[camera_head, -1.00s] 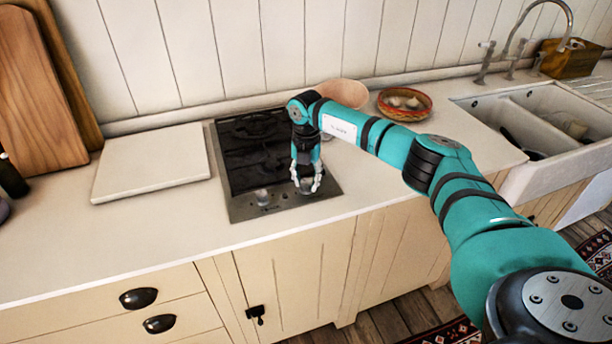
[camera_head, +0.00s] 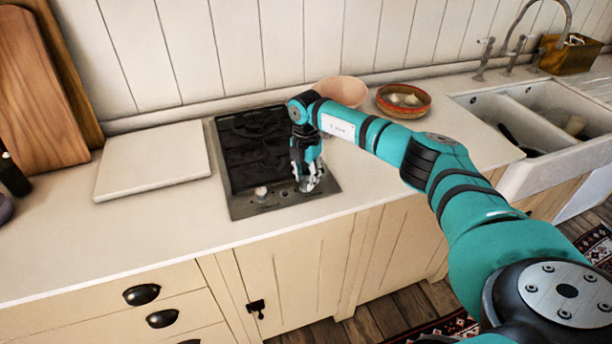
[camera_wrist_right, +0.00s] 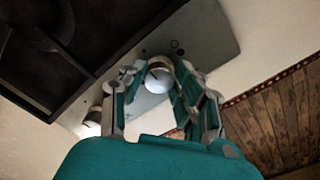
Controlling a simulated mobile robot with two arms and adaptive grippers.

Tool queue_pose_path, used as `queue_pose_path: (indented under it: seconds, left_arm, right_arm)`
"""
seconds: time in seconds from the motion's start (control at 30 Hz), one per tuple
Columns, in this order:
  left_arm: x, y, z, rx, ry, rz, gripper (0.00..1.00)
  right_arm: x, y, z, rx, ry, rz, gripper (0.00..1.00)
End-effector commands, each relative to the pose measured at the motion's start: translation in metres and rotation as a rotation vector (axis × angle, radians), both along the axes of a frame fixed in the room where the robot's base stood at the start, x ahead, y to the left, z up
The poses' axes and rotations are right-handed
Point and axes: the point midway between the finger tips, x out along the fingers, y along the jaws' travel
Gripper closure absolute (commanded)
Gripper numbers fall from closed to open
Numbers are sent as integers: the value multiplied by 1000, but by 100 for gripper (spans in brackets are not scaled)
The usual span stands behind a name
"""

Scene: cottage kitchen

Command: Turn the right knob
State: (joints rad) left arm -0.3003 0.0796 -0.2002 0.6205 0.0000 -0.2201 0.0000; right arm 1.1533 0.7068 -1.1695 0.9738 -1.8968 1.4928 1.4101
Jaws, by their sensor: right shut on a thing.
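The stove (camera_head: 240,205) is a dark hob with a grey metal control strip along its front edge, set in the pale counter. The left knob (camera_head: 261,193) stands free on that strip and also shows in the right wrist view (camera_wrist_right: 93,117). My right gripper (camera_head: 307,182) points down at the strip's right part, shut on the right knob. In the right wrist view the right knob (camera_wrist_right: 157,80) is a pale round cap between the fingertips of my right gripper (camera_wrist_right: 160,76). In the head view the gripper hides most of this knob. My left gripper is not in view.
A white board (camera_head: 152,162) lies left of the stove, with wooden boards (camera_head: 35,90) behind it. A pink bowl (camera_head: 342,91) and a patterned bowl (camera_head: 404,100) stand behind my right arm. The sink (camera_head: 540,120) is at the right.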

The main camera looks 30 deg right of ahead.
Motion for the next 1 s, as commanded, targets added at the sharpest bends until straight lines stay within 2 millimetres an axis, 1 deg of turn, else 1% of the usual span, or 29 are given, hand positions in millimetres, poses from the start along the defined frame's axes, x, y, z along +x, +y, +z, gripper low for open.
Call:
queue_pose_path:
  seconds: [0.03,0.23,0.27,0.3,0.33,0.57,0.67,0.77,1.0]
  left_arm:
    - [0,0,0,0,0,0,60]
    - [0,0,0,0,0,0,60]
    - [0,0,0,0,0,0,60]
    - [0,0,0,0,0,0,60]
    - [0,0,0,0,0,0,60]
    - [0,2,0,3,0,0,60]
    - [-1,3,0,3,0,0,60]
    - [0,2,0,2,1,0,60]
    - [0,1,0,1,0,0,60]
  right_arm:
    - [2,-1,3,-1,-9,-4,100]
    - [2,-1,3,-1,-9,-4,100]
    - [2,-1,3,-1,-9,-4,67]
    - [2,-1,3,-1,-9,-4,62]
    - [2,-1,3,-1,-8,-3,60]
    - [1,-1,2,-1,-4,-1,60]
    - [1,-1,7,0,-5,-1,60]
    - [1,-1,20,-1,-7,-1,60]
    - [2,-1,71,0,-8,-1,60]
